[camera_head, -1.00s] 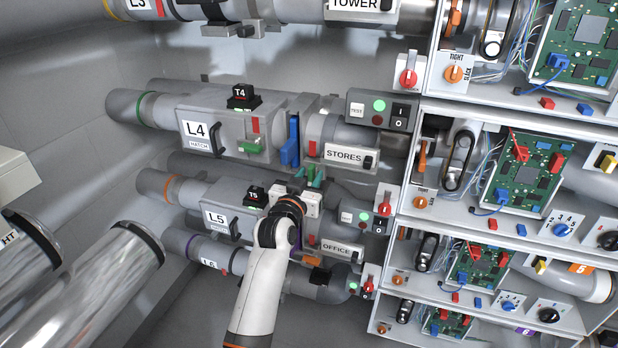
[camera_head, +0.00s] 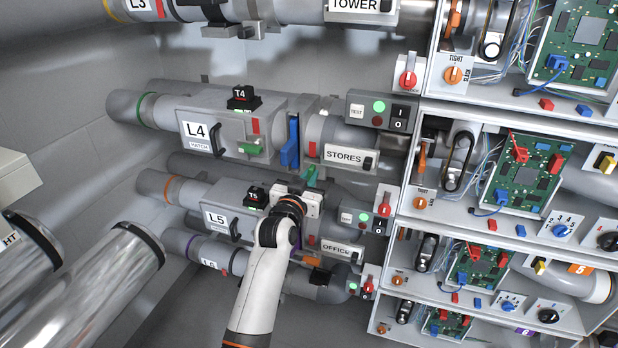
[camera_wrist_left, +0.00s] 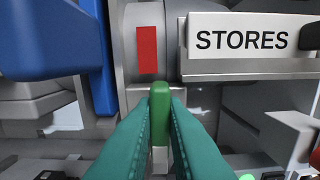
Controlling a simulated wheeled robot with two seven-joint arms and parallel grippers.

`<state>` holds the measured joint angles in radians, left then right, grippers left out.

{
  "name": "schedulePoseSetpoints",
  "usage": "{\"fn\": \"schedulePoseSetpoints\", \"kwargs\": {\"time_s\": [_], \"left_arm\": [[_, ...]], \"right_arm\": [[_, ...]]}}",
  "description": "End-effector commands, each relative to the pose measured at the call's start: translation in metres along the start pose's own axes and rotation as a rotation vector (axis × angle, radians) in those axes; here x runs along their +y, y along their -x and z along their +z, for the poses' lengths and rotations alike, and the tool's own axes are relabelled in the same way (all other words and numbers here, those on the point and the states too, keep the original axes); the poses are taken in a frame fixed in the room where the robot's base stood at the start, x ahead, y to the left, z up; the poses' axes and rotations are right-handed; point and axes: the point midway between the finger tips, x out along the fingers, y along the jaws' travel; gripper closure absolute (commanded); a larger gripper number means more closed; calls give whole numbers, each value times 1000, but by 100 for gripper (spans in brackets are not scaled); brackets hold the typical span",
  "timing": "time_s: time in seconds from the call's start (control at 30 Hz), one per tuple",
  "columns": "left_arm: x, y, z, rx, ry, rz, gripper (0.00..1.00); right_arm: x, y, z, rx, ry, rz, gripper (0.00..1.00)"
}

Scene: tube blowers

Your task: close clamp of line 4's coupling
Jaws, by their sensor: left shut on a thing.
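Line 4's box (camera_head: 228,128) carries the L4 label and joins at its right to the coupling with a blue plate (camera_head: 290,145). The blue plate also shows at upper left in the left wrist view (camera_wrist_left: 55,40). Right of it is a grey collar with a red mark (camera_wrist_left: 147,50), beside the STORES label (camera_wrist_left: 240,40). My left gripper (camera_wrist_left: 159,112) has its teal fingers shut on a green clamp handle (camera_wrist_left: 160,125) just below that collar. In the head view the left gripper (camera_head: 311,178) is small and hides most of this handle. My right gripper is not in view.
Another green handle (camera_head: 250,148) sits under a red mark on the L4 box. The L5 box (camera_head: 220,205) and its pipe lie close below. The STORES switch box (camera_head: 382,110) and open circuit-board shelves (camera_head: 480,110) stand to the right.

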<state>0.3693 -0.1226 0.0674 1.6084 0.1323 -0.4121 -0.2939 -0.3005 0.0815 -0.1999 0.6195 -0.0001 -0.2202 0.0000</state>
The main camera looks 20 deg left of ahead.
Motion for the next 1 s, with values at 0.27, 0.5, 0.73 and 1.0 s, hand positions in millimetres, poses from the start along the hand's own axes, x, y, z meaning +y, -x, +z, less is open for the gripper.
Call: {"fn": "schedulePoseSetpoints", "kwargs": {"time_s": [0.27, 0.5, 0.73, 1.0], "left_arm": [[0, 0, 3, 2, -164, -1, 100], [0, 0, 2, 2, -383, -1, 100], [-1, 0, 1, 2, -602, -1, 100], [-2, 0, -1, 0, -859, -1, 100]], "right_arm": [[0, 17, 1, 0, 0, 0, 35], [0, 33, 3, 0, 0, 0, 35], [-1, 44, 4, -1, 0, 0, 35], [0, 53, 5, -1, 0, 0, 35]]}}
